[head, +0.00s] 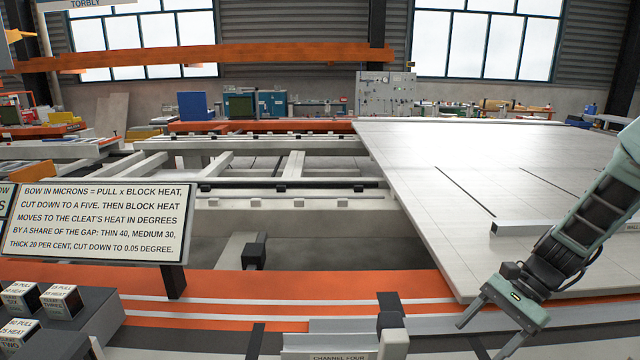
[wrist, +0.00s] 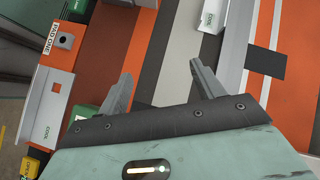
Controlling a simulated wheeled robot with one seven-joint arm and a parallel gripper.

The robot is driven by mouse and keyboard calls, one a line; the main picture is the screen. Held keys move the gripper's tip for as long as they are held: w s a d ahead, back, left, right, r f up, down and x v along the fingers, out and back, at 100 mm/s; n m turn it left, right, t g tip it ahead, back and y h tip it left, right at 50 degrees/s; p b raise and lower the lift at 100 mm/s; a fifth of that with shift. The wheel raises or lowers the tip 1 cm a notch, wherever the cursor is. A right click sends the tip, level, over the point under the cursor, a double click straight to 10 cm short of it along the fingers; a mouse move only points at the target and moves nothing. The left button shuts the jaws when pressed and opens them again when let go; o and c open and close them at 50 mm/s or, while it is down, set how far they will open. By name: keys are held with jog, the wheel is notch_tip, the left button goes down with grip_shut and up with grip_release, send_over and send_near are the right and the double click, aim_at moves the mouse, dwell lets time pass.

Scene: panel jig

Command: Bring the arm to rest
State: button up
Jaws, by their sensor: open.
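My gripper (head: 479,341) is at the lower right of the head view, at the end of my green and black arm. Its two fingers are apart, with nothing between them. They point down and to the left, above the front edge of the jig. In the wrist view, my gripper (wrist: 161,72) shows the same spread fingers over orange, grey and dark striped surface. I cannot tell the exact height of the fingertips above it.
A large pale panel (head: 460,180) lies on the jig frame behind my gripper. A sign (head: 92,222) and several labelled blocks (head: 60,300) stand at left. A channel label (head: 338,357) is at the front. The wrist view shows a grey bracket marked COOL (wrist: 48,110).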

jog(key=s+d+r+n+t+h, duration=0.2)
jog(key=s+r+n+t+h, duration=0.3)
jog(key=s+r+n+h, duration=0.55)
jog(key=s+a+r+n+g+y, duration=0.1)
jog(key=s+a+n, duration=0.3)
jog(key=a, duration=0.5)
jog(key=s+a+n+g+y, duration=0.1)
jog(key=s+a+n+y, duration=0.1)
jog(key=s+a+n, duration=0.3)
jog(key=s+a, duration=0.3)
jog(key=a, duration=0.1)
jog(key=shift+a+r+g, duration=0.2)
jog(key=shift+r+g, duration=0.1)
jog(key=shift+r, duration=0.05)
jog(key=shift+n, duration=0.25)
